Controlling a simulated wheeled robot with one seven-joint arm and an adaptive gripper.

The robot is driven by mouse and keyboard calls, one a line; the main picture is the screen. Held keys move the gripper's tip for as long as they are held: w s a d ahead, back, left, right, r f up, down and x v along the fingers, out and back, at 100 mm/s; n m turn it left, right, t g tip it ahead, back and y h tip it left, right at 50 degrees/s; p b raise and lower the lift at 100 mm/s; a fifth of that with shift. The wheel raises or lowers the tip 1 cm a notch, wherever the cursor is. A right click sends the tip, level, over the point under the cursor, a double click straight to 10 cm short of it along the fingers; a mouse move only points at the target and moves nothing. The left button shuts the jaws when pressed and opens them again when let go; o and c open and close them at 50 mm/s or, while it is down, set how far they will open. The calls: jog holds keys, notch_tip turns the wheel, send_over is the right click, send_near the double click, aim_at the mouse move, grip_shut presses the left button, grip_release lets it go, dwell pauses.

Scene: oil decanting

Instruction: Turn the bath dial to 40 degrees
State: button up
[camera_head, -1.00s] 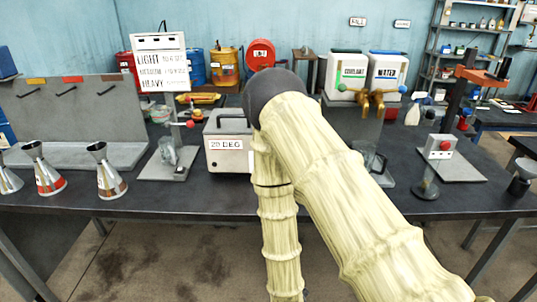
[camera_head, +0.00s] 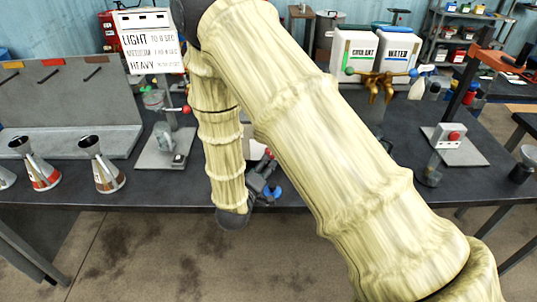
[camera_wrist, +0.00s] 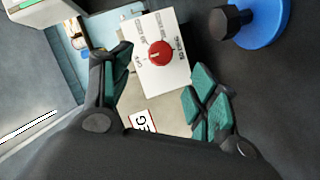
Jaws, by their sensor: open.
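The bath dial, a red round knob (camera_wrist: 160,53) on a white panel with printed marks, shows in the wrist view between and beyond my fingertips. My gripper (camera_wrist: 158,88) is open, with teal-padded fingers left and right of the panel and nothing between them. It is apart from the dial. Part of the bath's display label, reading "EG", shows on the bath body (camera_wrist: 168,118) below the panel. In the head view my gripper (camera_head: 262,172) is partly hidden by my arm at the bench's front edge, and the bath is mostly hidden behind the arm.
A blue disc with a black knob (camera_wrist: 262,22) lies right of the panel. A sign with LIGHT, MEDIUM and HEAVY lines (camera_head: 150,45) stands at the back left. Metal funnels (camera_head: 100,165) stand left. Two containers with brass taps (camera_head: 376,85) and a red-button stand (camera_head: 450,138) are right.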

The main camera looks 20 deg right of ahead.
jog(key=p+x, duration=0.2)
jog(key=x, duration=0.5)
jog(key=shift+w+f, duration=0.15)
jog(key=shift+f, duration=0.05)
jog(key=shift+w+d+r+p, duration=0.1)
jog(key=shift+d+r+p, duration=0.05)
jog(key=shift+d+p, duration=0.2)
jog(key=shift+w+f, duration=0.3)
jog(key=shift+w, duration=0.05)
jog(key=shift+s+r, duration=0.15)
jog(key=c, duration=1)
